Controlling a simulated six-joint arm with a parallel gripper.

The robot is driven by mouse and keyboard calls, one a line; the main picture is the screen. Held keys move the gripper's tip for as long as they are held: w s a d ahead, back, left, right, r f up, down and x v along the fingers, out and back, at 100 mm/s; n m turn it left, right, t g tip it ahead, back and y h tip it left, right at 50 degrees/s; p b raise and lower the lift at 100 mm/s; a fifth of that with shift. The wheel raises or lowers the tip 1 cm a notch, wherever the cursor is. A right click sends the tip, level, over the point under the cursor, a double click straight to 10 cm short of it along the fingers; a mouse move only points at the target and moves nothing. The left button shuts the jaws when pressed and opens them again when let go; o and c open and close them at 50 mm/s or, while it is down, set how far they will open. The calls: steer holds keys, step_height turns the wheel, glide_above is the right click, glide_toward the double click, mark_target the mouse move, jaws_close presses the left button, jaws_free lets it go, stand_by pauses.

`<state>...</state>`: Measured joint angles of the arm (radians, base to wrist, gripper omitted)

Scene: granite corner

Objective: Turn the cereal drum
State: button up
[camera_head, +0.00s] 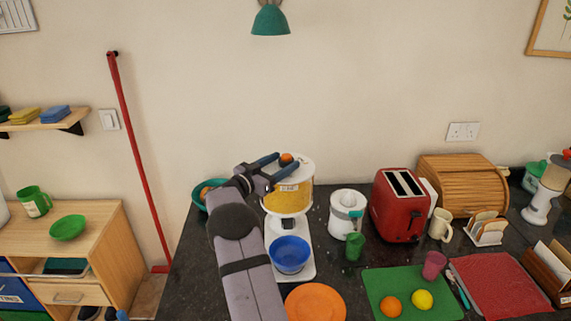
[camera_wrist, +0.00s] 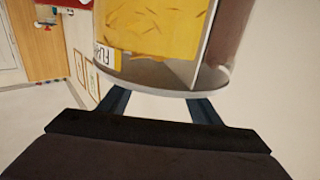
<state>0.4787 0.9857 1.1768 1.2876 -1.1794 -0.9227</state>
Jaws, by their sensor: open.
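The cereal drum (camera_head: 288,198) is a clear upright cylinder of yellow cereal with a white lid, on a white dispenser stand. An orange knob (camera_head: 286,158) sits on top. My gripper (camera_head: 287,161) is open at the lid, its two blue fingers one on either side of the knob; I cannot tell whether they touch it. In the wrist view the drum (camera_wrist: 155,30) fills the top, upside down, with a partly visible label. My gripper's fingers (camera_wrist: 160,100) pass behind the lid's rim there, so their tips and the knob are hidden. A blue bowl (camera_head: 290,255) stands under the drum.
A teal bowl (camera_head: 198,192) is close left of the drum. A white juicer (camera_head: 346,208), green cup (camera_head: 354,246) and red toaster (camera_head: 401,205) stand to the right. An orange plate (camera_head: 315,302) and green board (camera_head: 412,296) lie in front. The wall is close behind.

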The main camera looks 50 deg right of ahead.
steer(key=shift+a+b, duration=0.95)
steer(key=shift+a, duration=1.6)
